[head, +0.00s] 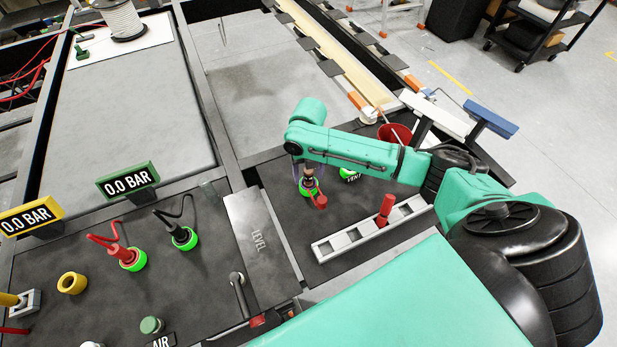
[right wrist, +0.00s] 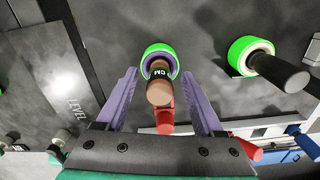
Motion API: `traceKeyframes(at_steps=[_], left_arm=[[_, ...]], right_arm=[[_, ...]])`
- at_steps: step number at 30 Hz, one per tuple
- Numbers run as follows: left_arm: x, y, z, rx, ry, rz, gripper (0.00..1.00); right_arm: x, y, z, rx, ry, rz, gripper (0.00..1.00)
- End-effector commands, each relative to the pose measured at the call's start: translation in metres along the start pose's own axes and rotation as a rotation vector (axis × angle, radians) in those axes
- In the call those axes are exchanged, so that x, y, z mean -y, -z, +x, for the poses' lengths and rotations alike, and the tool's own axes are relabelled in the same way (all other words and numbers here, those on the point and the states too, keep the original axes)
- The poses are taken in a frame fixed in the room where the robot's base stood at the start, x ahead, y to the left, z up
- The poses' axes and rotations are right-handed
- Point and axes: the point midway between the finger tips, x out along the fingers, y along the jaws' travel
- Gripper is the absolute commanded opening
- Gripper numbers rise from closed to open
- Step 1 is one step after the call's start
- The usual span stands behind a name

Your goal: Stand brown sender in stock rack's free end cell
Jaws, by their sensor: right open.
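The brown sender (right wrist: 159,92), marked "CM", stands in a bright green ring (right wrist: 158,52) in the right wrist view. In the head view it shows small below my forearm (head: 309,178). My right gripper (right wrist: 158,73) is open, with one purple finger on each side of the sender and visible gaps between. A red piece (right wrist: 165,120) is right by the sender's near end; I cannot tell if it is attached. The pale stock rack (head: 335,246) lies on the dark panel to the right, with a red sender (head: 386,206) standing in it and empty-looking cells. My left gripper is out of view.
A black-handled fitting (right wrist: 280,72) in a green ring stands right of the gripper, by the VENT label (head: 351,178). The LEVEL plate (head: 258,235) lies left. Red (head: 126,257) and black (head: 182,236) fittings stand further left. A red cup (head: 394,133) is behind my arm.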

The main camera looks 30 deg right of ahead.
Motion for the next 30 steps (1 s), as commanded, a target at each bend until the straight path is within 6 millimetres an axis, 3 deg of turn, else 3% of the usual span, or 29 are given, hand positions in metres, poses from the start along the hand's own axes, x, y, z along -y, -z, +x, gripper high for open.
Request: traceKeyframes(at_steps=[1,3,6,15,20,26,30], left_arm=[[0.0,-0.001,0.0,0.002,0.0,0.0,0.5],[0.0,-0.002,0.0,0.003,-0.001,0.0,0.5],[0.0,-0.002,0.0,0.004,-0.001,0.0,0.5],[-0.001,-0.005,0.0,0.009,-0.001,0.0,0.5],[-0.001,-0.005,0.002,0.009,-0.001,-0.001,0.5],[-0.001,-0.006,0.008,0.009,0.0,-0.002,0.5],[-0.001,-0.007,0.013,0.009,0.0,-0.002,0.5]], right_arm=[[0.0,0.0,0.0,0.0,0.0,0.0,0.58],[0.0,0.0,0.0,0.0,0.0,0.0,0.31],[0.0,0.0,0.0,0.0,0.0,0.001,0.0],[0.0,0.0,-0.002,0.001,0.0,0.001,0.0],[0.0,-0.001,-0.015,0.003,-0.001,0.001,0.0],[0.0,-0.002,-0.061,0.006,-0.001,0.001,0.0],[-0.001,-0.002,-0.111,0.008,-0.003,0.001,0.0]])
